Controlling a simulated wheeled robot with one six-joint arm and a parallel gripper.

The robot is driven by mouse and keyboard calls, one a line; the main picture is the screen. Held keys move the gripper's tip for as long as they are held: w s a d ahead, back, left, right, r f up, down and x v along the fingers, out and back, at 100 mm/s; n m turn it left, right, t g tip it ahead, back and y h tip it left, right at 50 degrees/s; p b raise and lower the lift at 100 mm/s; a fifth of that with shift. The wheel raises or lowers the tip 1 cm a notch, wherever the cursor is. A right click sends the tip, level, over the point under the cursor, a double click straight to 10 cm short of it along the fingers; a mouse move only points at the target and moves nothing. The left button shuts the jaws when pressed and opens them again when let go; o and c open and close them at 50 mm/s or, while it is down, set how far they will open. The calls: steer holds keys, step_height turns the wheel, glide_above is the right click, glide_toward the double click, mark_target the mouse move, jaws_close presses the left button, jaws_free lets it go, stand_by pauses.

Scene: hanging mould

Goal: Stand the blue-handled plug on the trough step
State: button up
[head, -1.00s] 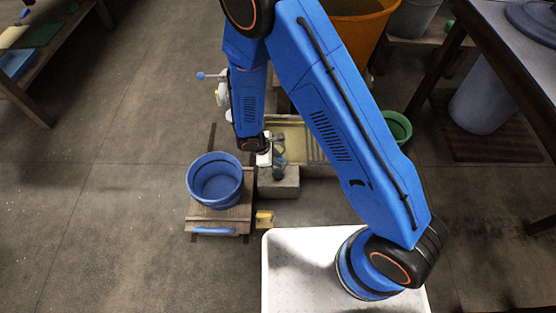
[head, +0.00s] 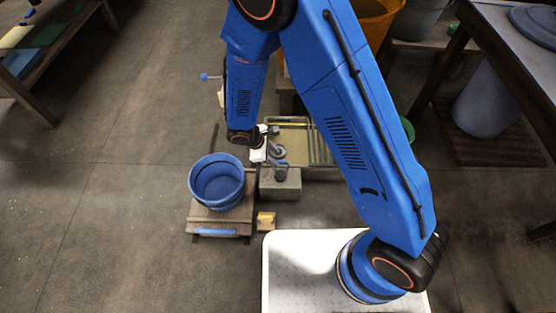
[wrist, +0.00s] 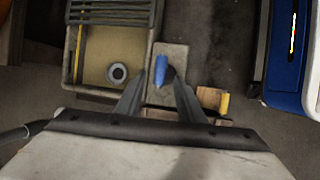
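The blue-handled plug (head: 281,165) appears upright on the grey trough step (head: 280,184) in the head view, its base partly hard to make out. In the wrist view its blue handle (wrist: 160,70) shows over the step (wrist: 172,52). My gripper (wrist: 160,84) is open, with one dark finger on each side of the handle and a gap to both. In the head view my gripper (head: 276,153) is just above and behind the plug. The trough (head: 290,138) adjoins the step; a grey ring with a dark centre (wrist: 117,72) shows in its floor.
A blue bucket (head: 217,182) stands on a low wooden stand (head: 222,220) left of the step. A small wood-and-yellow block (head: 265,221) lies in front. An orange tub (head: 378,15) and a table (head: 510,50) are at right.

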steer(key=shift+v, duration=2.7)
steer(key=d+r+m+y, duration=0.1)
steer(key=d+r+m, duration=0.3)
steer(key=d+r, duration=0.65)
steer(key=d+r+m+y, duration=0.1)
steer(key=d+r+m, duration=0.3)
steer(key=d+r, duration=0.7)
steer(key=s+d+r+m+t+y, duration=0.1)
steer(key=s+d+r+m, duration=0.3)
steer(key=s+r, duration=0.4)
steer(key=s+d+r+m+t+y, duration=0.1)
steer(key=s+d+r+m, duration=0.4)
steer(key=s+r, duration=0.3)
steer(key=s+d, duration=0.1)
steer(key=s, duration=0.1)
steer(key=shift+s+d+t+y, duration=0.3)
steer(key=shift+s+d+t, duration=0.05)
steer(key=shift+s+t, duration=0.05)
steer(key=shift+o, duration=0.4)
